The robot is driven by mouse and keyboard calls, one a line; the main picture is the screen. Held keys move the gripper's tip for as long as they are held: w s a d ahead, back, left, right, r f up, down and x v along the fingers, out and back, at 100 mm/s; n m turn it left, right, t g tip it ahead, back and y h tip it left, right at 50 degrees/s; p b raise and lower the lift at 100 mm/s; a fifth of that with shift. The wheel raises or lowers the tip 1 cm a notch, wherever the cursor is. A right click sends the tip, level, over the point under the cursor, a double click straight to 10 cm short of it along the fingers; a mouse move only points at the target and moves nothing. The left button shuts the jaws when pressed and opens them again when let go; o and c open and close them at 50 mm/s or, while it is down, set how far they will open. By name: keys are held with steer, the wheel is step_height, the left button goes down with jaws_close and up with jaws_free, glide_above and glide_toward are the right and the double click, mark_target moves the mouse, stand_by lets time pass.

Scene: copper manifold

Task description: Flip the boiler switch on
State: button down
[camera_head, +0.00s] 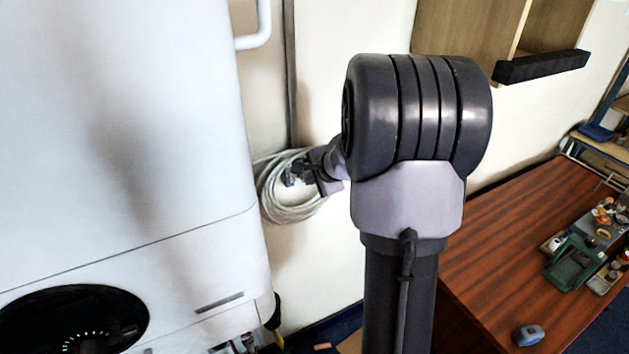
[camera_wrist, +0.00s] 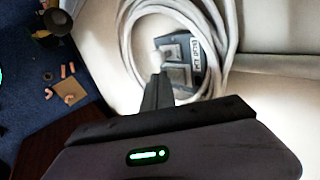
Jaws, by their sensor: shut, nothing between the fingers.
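In the wrist view, a dark grey switch plate (camera_wrist: 186,62) with pale square switches is on the wall, inside a loop of pale cable. A small label (camera_wrist: 197,57) on it is too blurred to read surely. My gripper (camera_wrist: 158,80) is shut and empty, its fingertips at the plate's near side, overlapping it in the picture. Whether they touch it, and the switch's position, I cannot tell. In the head view, my gripper (camera_head: 291,177) is in front of the cable coil (camera_head: 279,207), and the plate is mostly hidden. The white boiler (camera_head: 120,130) stands at the left.
The pale cable loop (camera_wrist: 223,70) surrounds the switch plate closely. A wooden table (camera_head: 500,235) at the right holds a green tool and small parts, with a blue object (camera_head: 528,335) near its edge. Copper-coloured pieces (camera_wrist: 70,90) lie at the wrist view's left.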

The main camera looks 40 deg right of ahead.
steer(key=shift+w+b, duration=0.15)
steer(key=shift+b, duration=0.85)
steer(key=shift+r+p, duration=0.6)
steer(key=shift+r, duration=0.2)
